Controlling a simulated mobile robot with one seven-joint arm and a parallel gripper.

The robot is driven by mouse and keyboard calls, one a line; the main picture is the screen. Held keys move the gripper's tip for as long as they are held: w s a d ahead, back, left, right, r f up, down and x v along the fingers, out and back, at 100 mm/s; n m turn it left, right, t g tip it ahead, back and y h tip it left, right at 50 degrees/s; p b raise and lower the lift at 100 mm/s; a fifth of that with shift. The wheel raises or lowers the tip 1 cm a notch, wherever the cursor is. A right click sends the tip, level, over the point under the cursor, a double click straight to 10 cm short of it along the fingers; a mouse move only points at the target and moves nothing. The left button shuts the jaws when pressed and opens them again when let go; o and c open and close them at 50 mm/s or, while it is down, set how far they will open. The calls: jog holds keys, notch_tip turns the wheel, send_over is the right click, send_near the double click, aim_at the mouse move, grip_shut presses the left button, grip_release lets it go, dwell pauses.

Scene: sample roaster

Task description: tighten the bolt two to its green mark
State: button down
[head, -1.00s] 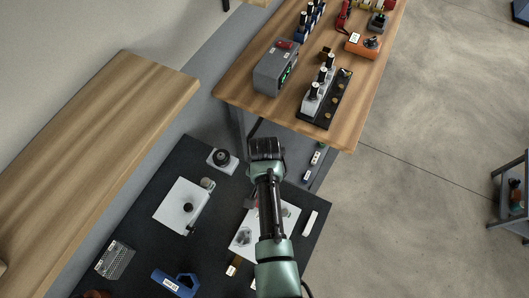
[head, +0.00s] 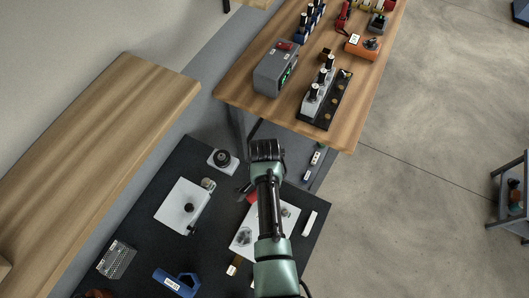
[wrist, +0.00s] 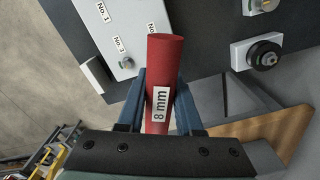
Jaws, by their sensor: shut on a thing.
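My gripper (wrist: 160,80) is shut on a red cylindrical tool handle (wrist: 165,55) labelled "8 mm", its blue fingers on either side. The handle also shows as a small red patch (head: 252,197) beside my arm in the head view. A white plate (wrist: 96,20) with "No." labels lies beyond the handle, at upper left in the wrist view. The handle covers part of another label. I see no green mark. In the head view my arm partly hides the plate (head: 287,224).
On the dark bench (head: 222,254) are a white plate with a black knob (head: 182,206), a round black fixture (head: 222,158), a perforated block (head: 117,260) and a blue-handled tool (head: 176,281). A wooden table (head: 345,125) with equipment stands beyond. Open floor lies right.

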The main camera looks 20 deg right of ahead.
jog(key=m, duration=0.3)
jog(key=shift+p, duration=0.3)
jog(key=shift+r+n, duration=0.1)
jog(key=shift+n, duration=0.4)
jog(key=shift+r+p, duration=0.1)
jog(key=shift+p, duration=0.2)
jog(key=shift+r+p, duration=1.1)
jog(key=shift+r, duration=0.4)
jog(key=shift+r, duration=2.5)
